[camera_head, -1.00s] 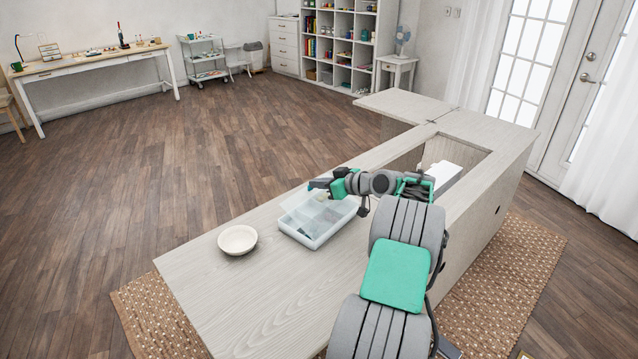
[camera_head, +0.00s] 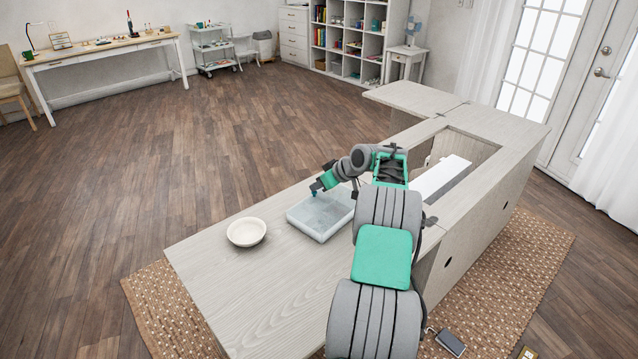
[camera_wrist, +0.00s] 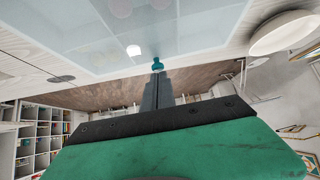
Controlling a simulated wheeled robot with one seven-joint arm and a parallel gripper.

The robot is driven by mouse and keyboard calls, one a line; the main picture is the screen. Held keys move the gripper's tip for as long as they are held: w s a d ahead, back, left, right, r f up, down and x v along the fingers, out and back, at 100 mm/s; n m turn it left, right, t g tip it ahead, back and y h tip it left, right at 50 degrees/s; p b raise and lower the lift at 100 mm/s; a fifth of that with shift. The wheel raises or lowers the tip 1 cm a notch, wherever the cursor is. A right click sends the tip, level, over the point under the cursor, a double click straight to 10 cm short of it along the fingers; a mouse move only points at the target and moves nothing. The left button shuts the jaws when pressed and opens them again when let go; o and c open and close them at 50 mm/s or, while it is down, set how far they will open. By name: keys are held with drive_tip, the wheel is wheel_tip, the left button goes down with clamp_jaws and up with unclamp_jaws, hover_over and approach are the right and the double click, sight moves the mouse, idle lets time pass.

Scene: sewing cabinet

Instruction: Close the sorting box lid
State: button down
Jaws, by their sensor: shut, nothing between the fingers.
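The sorting box (camera_head: 322,216) stands on the pale wooden cabinet top, to the right of a white bowl. Its translucent lid (camera_head: 325,208) lies over the box and looks flat; whether it is fully seated cannot be told. The lid and box edge fill the upper part of the wrist view (camera_wrist: 120,38). My gripper (camera_head: 315,190) is shut and empty at the box's far left edge. In the wrist view its fingertips (camera_wrist: 157,72) are beside a small teal piece (camera_wrist: 157,64) at the box edge.
The white bowl (camera_head: 246,232) stands left of the box and also shows in the wrist view (camera_wrist: 284,33). The cabinet top (camera_head: 265,290) is bare in front. An opening with a white panel (camera_head: 440,178) lies right of my arm.

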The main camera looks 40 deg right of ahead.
sight(332, 205)
drive_tip(key=shift+f, duration=0.2)
idle(0.3)
